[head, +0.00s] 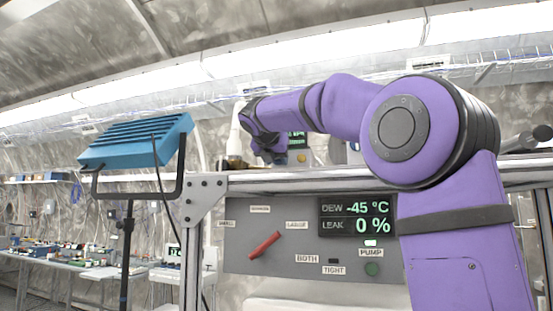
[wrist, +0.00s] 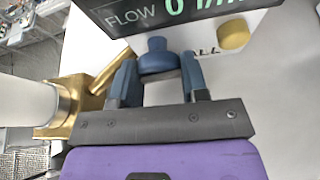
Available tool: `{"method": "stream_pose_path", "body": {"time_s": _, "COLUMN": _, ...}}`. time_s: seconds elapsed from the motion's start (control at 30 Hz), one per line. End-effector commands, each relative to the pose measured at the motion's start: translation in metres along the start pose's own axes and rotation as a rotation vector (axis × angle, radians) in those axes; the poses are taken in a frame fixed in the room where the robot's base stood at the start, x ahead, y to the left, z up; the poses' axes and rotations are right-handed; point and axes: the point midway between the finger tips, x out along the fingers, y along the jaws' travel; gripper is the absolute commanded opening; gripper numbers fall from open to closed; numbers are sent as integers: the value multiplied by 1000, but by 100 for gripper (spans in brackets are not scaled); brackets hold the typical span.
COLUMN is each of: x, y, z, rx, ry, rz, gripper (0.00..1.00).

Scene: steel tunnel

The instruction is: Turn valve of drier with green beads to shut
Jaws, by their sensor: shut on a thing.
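My gripper (wrist: 159,80) is shut on a blue knob (wrist: 157,55), with one dark finger on each side of it. The knob stands in front of a white panel, below a black display reading FLOW 0 (wrist: 180,12). No green beads show in either view, so I cannot tell which drier this knob belongs to. In the head view my gripper (head: 268,148) is up at the shelf, beside a small green-lit display (head: 297,139); the fingers and knob are too small to make out there.
In the wrist view a brass fitting (wrist: 72,108) with a white cylinder (wrist: 25,101) is close on the left, and a yellow knob (wrist: 233,35) is on the right. Below the shelf, a grey panel (head: 290,285) has a red lever (head: 264,245). A blue lamp (head: 135,142) stands left.

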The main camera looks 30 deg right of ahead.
Motion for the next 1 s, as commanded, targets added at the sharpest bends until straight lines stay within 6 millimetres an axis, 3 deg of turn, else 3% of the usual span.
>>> {"method": "stream_pose_path", "body": {"time_s": 1.0, "x": 0, "y": -1, "z": 0, "rx": 568, "ry": 1, "rz": 235, "gripper": 17}}
